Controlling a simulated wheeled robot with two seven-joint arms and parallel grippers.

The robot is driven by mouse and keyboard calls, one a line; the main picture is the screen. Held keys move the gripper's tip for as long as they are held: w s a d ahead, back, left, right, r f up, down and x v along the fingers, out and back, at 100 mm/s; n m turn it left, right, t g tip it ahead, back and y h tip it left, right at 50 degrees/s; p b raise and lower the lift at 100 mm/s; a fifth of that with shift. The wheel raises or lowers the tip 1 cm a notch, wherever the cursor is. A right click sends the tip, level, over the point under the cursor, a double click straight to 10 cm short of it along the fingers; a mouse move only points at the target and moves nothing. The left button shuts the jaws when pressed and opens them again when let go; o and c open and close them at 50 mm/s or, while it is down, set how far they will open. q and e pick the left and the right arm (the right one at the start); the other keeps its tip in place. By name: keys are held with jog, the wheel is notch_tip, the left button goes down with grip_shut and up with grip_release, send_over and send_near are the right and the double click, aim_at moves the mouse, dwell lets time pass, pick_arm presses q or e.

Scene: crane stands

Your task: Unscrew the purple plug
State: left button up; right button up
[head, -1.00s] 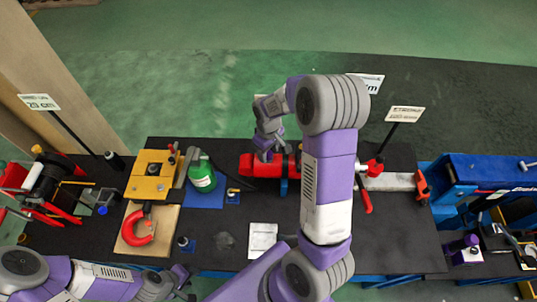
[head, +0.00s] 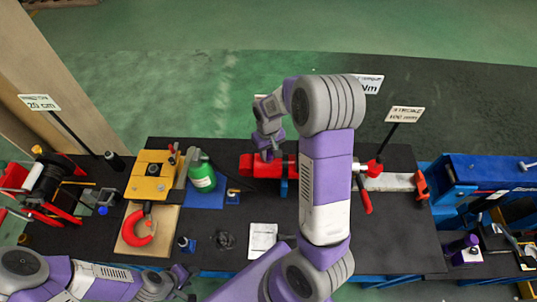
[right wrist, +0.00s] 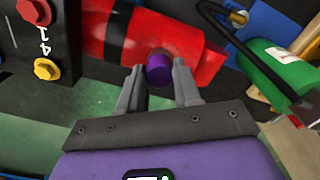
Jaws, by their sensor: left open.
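The purple plug (right wrist: 159,68) sticks out of the side of the red cylinder (right wrist: 115,32) in the right wrist view. In the head view the red cylinder (head: 262,166) lies on the dark bench, and the plug cannot be made out there. My right gripper (right wrist: 160,75) is open, with its fingertips to either side of the plug and narrow gaps visible. It also shows in the head view (head: 267,152), at the cylinder from above. My left gripper (head: 187,284) is open and empty at the lower left, away from the cylinder.
A yellow block (head: 150,178) and red horseshoe shape (head: 137,230) are further left. A white sheet (head: 262,240) lies in front. Signs on posts, such as one at the right (head: 405,114), rise behind the bench.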

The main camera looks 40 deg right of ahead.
grip_shut()
jog(key=shift+r, duration=0.1)
jog(key=n, duration=0.2)
jog(key=shift+n, duration=1.6)
jog(key=shift+n, duration=0.8)
jog(key=n, duration=0.3)
jog(key=shift+r+n, duration=0.1)
jog(key=shift+n, duration=0.2)
